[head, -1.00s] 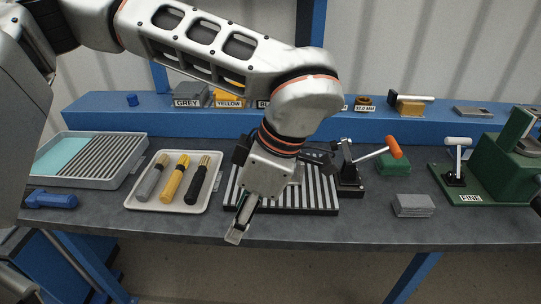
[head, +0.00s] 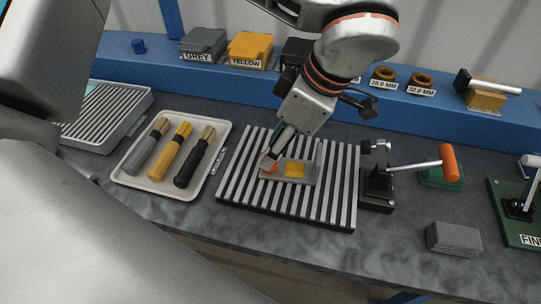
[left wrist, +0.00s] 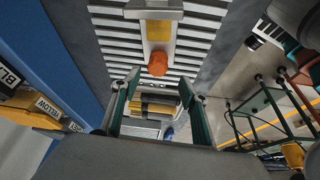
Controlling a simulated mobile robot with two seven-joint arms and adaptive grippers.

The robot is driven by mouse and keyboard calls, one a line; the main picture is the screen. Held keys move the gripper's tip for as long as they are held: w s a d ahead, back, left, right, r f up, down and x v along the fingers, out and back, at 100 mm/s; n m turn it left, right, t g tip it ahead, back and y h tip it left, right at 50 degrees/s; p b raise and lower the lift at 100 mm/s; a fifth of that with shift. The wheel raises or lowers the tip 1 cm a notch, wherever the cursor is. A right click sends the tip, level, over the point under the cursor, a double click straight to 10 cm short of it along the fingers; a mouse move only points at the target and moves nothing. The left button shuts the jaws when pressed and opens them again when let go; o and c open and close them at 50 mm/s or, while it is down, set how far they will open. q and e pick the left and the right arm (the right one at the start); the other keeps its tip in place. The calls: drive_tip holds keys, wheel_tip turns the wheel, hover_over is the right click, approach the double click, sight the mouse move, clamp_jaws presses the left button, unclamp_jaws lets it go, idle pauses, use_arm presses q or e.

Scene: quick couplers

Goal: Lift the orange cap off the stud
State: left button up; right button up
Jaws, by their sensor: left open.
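The orange cap (head: 268,168) sits at the left end of a grey plate (head: 311,168) with a yellow square (head: 295,170) on it, on the slatted rack. In the left wrist view the orange cap (left wrist: 157,64) is round and lies just beyond the fingertips, centred between them. The stud under it is hidden. My left gripper (head: 269,157) points down at the cap in the head view. In the left wrist view my left gripper (left wrist: 158,82) has its two green fingers apart, with nothing held. My right gripper is not in view.
A tray (head: 135,190) with grey, yellow and black handled tools is left of the slatted rack (head: 230,190). A clamp with an orange-handled lever (head: 448,162) stands right of it. Blue shelf (head: 235,85) with labelled boxes lies behind.

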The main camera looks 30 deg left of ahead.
use_arm(q)
drive_tip(key=x, duration=0.5)
drive_tip(key=shift+w+d+f, duration=0.1)
drive_tip(key=shift+w+d, duration=0.05)
drive_tip(key=shift+w, duration=0.15)
drive_tip(key=c, duration=1)
